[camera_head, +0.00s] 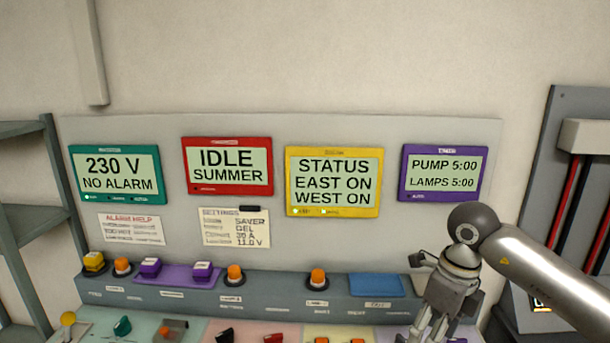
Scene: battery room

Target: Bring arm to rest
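My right arm comes in from the right edge, and its gripper (432,325) points down over the right end of the control desk. The finger area is dark and partly cut off by the lower edge, so its opening is unclear. It is in front of the desk's right part and hides some of the controls there. My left gripper and arm are not in the picture.
A grey panel holds teal (115,174), red (228,166), yellow (333,182) and purple (444,173) displays. Below, the desk ledge (270,293) carries several orange, yellow and purple buttons. A shelf (30,210) stands left; a dark cabinet with red cables (565,197) stands right.

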